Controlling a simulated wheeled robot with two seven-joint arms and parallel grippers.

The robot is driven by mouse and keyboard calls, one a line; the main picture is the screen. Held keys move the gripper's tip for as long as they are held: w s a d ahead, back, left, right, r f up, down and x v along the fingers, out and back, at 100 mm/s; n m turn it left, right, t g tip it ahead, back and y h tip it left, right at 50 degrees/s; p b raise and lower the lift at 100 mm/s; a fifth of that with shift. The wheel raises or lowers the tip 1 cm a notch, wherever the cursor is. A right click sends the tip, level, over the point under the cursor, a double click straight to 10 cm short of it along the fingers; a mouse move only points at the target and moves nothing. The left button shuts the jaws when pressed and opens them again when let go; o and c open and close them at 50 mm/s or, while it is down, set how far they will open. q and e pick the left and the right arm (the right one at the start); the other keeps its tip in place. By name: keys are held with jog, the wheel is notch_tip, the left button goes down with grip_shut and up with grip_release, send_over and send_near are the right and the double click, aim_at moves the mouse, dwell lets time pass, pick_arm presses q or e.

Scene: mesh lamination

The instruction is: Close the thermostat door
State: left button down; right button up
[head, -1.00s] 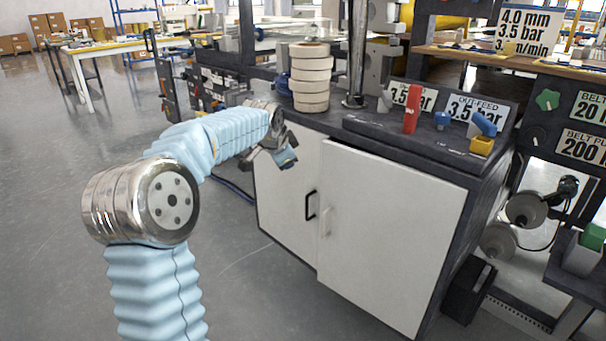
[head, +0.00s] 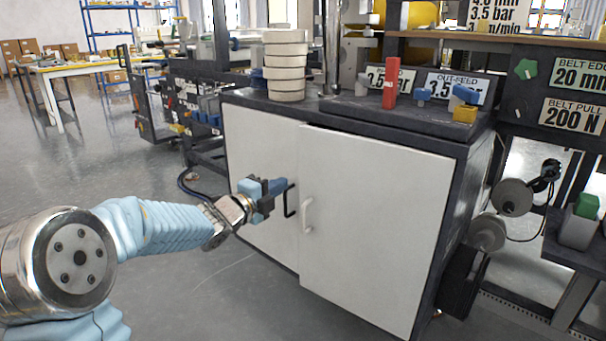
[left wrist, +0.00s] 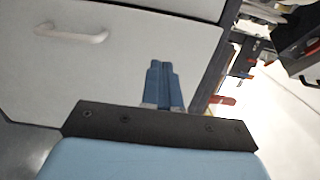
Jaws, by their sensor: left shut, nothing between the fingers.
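A dark cabinet (head: 385,136) has two white doors. No label shows which is the thermostat door. My right gripper is not in view.
Stacked white rolls (head: 285,65) and a red block (head: 390,85) stand on the cabinet top. Dark machinery with a reel (head: 513,197) is at the right. The grey floor (head: 110,160) on the left is open.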

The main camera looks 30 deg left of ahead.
aim_at(310, 167)
pick_arm(q)
jog(key=w, duration=0.3)
jog(key=w+d, duration=0.1)
jog(key=w, duration=0.6)
jog(key=shift+w+d+p, duration=0.15)
jog(key=shift+p, duration=0.15)
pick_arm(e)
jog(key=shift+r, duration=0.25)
